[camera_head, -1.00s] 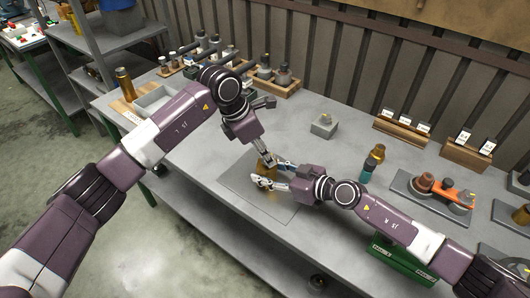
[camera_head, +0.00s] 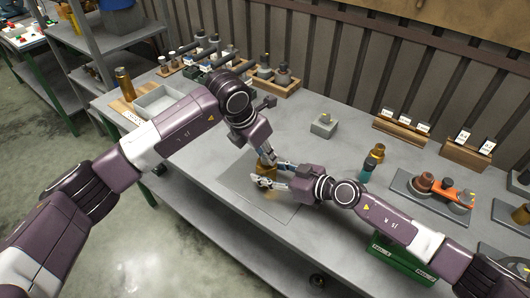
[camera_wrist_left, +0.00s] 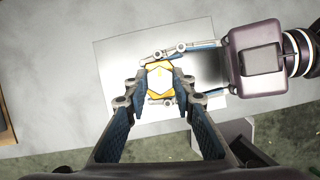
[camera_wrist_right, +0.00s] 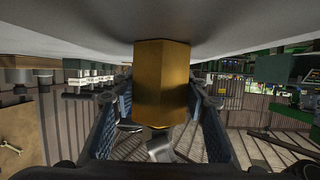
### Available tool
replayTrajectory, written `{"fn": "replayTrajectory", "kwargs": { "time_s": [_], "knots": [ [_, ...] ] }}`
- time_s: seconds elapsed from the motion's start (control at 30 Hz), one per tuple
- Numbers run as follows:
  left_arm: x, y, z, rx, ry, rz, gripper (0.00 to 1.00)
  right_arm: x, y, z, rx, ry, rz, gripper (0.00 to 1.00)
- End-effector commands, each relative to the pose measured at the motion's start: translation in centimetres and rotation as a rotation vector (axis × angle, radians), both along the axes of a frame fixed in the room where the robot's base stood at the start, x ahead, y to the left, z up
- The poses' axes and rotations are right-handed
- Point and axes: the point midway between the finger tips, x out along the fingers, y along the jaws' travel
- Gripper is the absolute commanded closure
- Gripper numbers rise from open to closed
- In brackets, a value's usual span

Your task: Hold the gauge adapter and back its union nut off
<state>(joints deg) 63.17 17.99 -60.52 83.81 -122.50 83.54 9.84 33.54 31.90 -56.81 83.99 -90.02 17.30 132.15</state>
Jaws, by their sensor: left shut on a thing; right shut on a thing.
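The brass gauge adapter (camera_head: 264,171) stands upright over the grey mat in the head view, mostly hidden by my grippers. My left gripper (camera_head: 268,161) comes down from above and is shut on its upper part. In the left wrist view the hexagonal top (camera_wrist_left: 159,78) sits between the left fingertips. My right gripper (camera_head: 270,177) comes in from the right, lower down, and is shut around the adapter. In the right wrist view a large brass hexagonal section (camera_wrist_right: 162,85) sits between its fingers. The seam between union nut and body cannot be made out.
The grey mat (camera_head: 232,180) lies under the grippers on the grey table. A small grey block (camera_head: 323,125) stands behind. To the right are a brass-and-teal bottle-like part (camera_head: 371,163) and an orange fixture (camera_head: 452,194). A grey tray (camera_head: 160,103) is at the left.

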Motion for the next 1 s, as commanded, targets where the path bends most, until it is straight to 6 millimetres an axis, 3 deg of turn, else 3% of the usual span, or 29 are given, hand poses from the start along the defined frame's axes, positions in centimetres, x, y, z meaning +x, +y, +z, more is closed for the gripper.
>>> {"fn": "replayTrajectory", "kwargs": {
  "time_s": [1.0],
  "knots": [
    [-0.05, -0.56, 0.1, 0.002, -0.004, 0.968, 1.0, 0.03, -0.04, 0.03, -0.001, -0.001, -0.001, 1.0]
  ]
}}
